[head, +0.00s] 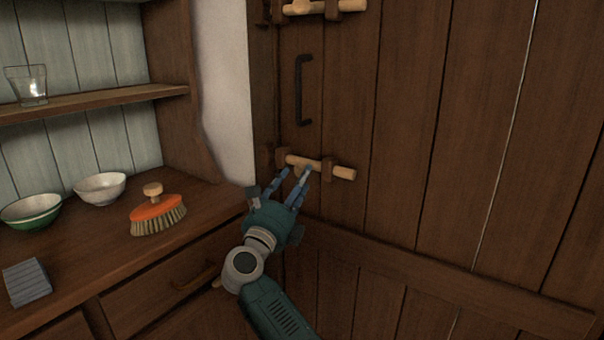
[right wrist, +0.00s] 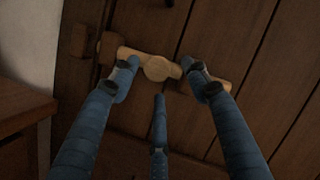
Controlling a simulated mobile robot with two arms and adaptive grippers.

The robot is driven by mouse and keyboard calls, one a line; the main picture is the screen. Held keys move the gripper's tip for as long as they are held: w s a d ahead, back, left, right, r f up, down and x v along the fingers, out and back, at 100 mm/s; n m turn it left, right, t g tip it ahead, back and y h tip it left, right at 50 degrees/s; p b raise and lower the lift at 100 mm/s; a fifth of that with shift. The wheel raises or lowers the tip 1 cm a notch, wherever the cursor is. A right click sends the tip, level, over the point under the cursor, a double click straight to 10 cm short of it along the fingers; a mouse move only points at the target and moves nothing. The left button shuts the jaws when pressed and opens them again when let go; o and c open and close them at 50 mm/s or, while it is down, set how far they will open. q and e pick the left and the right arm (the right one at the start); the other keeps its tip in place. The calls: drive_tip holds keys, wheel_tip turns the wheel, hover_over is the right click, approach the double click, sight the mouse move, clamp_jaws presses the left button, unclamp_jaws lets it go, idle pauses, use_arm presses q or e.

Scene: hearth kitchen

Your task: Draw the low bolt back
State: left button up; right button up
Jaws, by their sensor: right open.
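The low bolt (head: 339,171) is a pale wooden bar lying across the left part of a dark plank door (head: 410,120). It runs through dark wooden brackets, and its left end is at the bracket by the door frame. My right gripper (head: 292,174) is open just below the bolt, fingers pointing up at it. In the right wrist view the bolt (right wrist: 132,58) and its round knob (right wrist: 157,68) lie between and beyond the spread blue fingers (right wrist: 160,85). I cannot tell whether a finger touches the bolt. My left gripper is not in view.
A second bolt (head: 325,7) sits higher on the door, above a black handle (head: 299,90). At left, a counter holds an orange brush (head: 157,212), two bowls (head: 101,188) and a grey block (head: 27,282). A glass (head: 27,86) stands on the shelf.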

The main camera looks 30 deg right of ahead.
drive_tip(key=v, duration=0.8)
drive_tip(key=shift+d, duration=0.1)
